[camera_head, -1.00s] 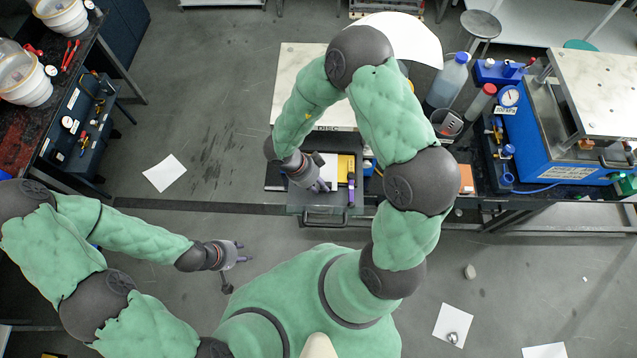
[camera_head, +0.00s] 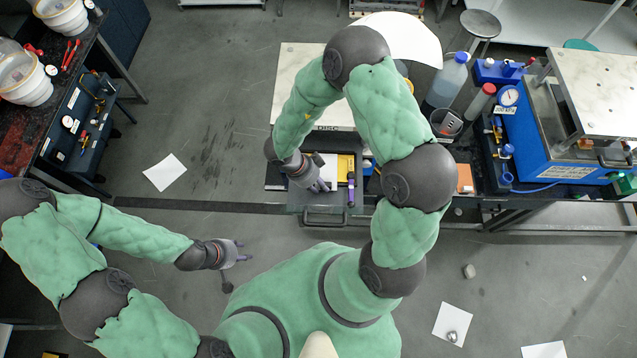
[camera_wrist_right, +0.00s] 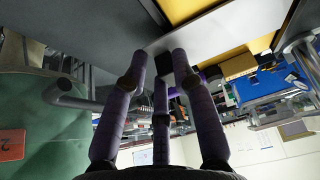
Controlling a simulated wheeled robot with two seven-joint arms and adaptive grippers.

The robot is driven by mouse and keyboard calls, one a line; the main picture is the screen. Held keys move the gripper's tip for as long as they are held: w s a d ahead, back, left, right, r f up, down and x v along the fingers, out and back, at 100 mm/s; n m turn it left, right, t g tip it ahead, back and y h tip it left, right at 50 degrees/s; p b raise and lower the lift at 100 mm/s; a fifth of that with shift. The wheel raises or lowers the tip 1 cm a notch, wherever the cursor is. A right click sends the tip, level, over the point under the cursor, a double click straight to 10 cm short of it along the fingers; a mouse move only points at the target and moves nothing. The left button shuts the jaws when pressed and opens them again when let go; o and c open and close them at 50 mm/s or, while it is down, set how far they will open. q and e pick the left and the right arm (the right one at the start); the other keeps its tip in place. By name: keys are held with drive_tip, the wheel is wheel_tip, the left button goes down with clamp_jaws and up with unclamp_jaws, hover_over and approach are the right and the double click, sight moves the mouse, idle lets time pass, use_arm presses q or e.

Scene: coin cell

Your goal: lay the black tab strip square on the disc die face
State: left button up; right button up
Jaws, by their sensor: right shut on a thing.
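My right gripper (camera_head: 322,186) hangs over the grey tray with the front handle, beside a white sheet and a yellow pad. The word DISC shows on the front edge of a pale board (camera_head: 292,85), behind my right forearm. The disc die face itself cannot be made out. My left gripper (camera_head: 243,251) is open and empty above the floor, left of the tray.
The grey tray (camera_head: 326,218) holds the yellow pad (camera_head: 345,166) and a purple-and-dark tool (camera_head: 351,190). Right of my arm stand a bluish bottle (camera_head: 446,82), a dark cup (camera_head: 447,122) and a blue press (camera_head: 545,150). Floor left of the tray is clear except a white sheet (camera_head: 164,172).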

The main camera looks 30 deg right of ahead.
drive_tip(key=o, duration=1)
drive_tip(key=shift+r, duration=3.45)
